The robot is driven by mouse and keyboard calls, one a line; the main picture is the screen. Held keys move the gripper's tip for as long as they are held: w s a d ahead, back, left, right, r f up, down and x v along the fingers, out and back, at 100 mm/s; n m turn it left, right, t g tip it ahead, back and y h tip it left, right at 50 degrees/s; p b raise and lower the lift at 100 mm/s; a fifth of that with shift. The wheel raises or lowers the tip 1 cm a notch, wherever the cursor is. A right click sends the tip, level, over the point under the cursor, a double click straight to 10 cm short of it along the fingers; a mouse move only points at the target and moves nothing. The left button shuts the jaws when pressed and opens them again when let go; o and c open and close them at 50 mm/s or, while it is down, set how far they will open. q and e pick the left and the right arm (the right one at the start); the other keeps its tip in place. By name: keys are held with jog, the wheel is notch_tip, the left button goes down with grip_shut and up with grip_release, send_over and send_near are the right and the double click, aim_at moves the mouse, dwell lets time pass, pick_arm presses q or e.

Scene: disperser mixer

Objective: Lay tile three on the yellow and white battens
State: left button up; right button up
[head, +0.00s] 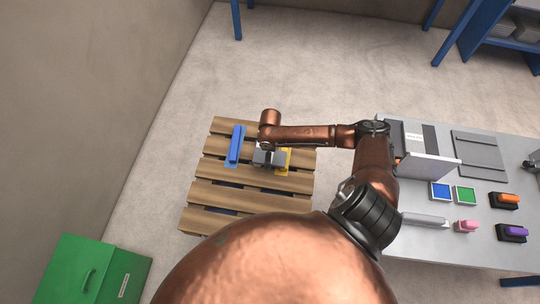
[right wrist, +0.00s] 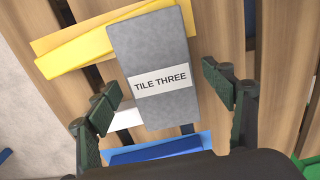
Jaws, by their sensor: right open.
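Tile three (right wrist: 160,50) is a grey slab with a white "TILE THREE" label. In the right wrist view its far end overlaps the yellow batten (right wrist: 75,50), and a bit of the white batten (right wrist: 126,117) shows beside its near left edge. Most of the white batten is hidden under the tile. My right gripper (right wrist: 161,94) is open, with one finger on each side of the tile and a gap to each. In the head view the yellow batten (head: 284,161) shows beside the gripper on the pallet. My left gripper is not in view.
The wooden pallet (head: 217,195) has open gaps between its slats. A blue batten (head: 236,146) lies left of the gripper. A green bin (head: 95,272) stands at lower left. The grey table (head: 480,245) at right holds a panel, coloured blocks and trays.

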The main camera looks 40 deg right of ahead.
notch_tip(320, 180, up, 13)
jog(key=p, duration=0.2)
jog(key=shift+f, duration=0.2)
